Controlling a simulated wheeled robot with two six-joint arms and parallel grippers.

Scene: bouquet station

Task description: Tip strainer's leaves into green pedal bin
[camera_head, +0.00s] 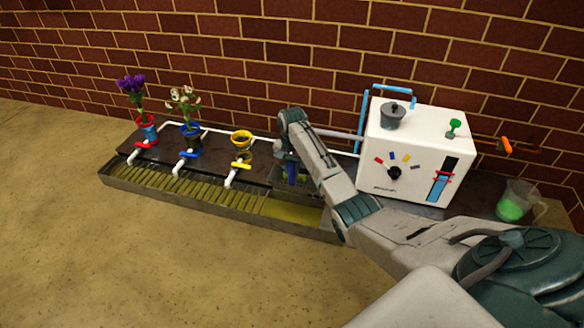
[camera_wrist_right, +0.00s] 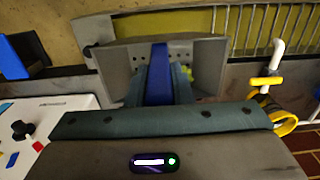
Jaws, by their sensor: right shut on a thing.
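The strainer (camera_wrist_right: 209,66) is a grey open box with small holes in its wall and a blue handle (camera_wrist_right: 159,75). My right gripper (camera_wrist_right: 161,88) is shut on this blue handle. In the head view the right gripper (camera_head: 291,172) points down at the strainer (camera_head: 307,190), which sits at the right part of the trough, partly hidden by my arm. A small yellow-green patch shows inside the strainer beside the gripper; I cannot tell how many leaves there are. No green pedal bin shows in either view. My left gripper is not in view.
A long trough (camera_head: 165,196) with slats runs along the bench. Red, blue and yellow pots (camera_head: 241,138) stand behind it with taps. A white box (camera_head: 415,150) with a dial and a jug (camera_head: 514,203) with green liquid stand at the right. Floor in front is clear.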

